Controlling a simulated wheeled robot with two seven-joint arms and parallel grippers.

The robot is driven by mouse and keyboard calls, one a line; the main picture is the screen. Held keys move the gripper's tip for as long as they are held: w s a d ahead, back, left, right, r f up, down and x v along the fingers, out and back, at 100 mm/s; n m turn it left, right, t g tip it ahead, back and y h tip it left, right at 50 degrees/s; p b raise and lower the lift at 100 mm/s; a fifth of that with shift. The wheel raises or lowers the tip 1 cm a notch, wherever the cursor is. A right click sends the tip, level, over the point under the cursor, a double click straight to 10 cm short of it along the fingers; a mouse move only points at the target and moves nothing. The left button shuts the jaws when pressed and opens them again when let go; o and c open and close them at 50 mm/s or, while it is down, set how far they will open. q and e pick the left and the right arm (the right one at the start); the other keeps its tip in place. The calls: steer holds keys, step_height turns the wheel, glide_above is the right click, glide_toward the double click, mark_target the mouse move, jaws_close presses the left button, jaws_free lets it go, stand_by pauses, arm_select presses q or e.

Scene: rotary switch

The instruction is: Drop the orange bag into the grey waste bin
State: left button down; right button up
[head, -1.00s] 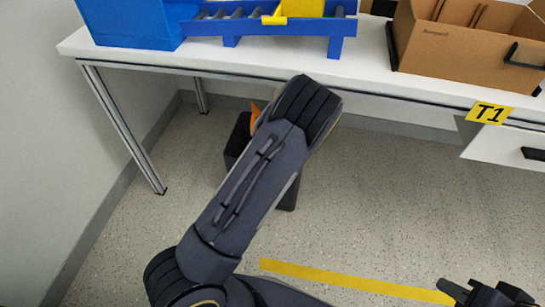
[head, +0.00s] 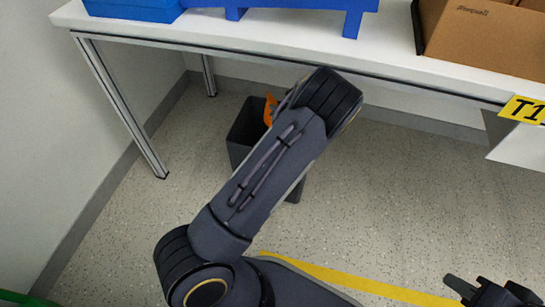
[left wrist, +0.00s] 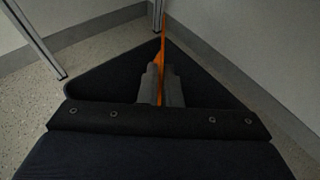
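The orange bag (head: 270,108) shows as a small patch beside my left arm in the head view. In the left wrist view the bag (left wrist: 164,50) is a thin upright strip between the fingers of my left gripper (left wrist: 161,88), which is shut on it. The dark grey waste bin (head: 241,138) stands on the floor under the table, partly hidden behind my left arm. In the left wrist view the bin (left wrist: 95,80) opens around and beneath the fingers and the bag. My right gripper (head: 490,290) is at the bottom right, cut off by the frame edge; its opening is unclear.
A white table (head: 300,62) with metal legs stands over the bin. It holds a blue rack (head: 290,8) and a cardboard box (head: 485,35). A yellow T1 label (head: 524,109) hangs at the right. Yellow floor tape (head: 360,282) runs in front; the floor at right is clear.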

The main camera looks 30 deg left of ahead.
arm_select(q)
steer(key=c, duration=1.5)
jaws_free()
steer(key=shift+c, duration=0.2)
steer(key=p+v, duration=0.3)
steer(key=v, duration=0.4)
steer(key=shift+s+d, duration=0.15)
steer(key=shift+d, duration=0.2)
steer(key=shift+r, duration=0.15)
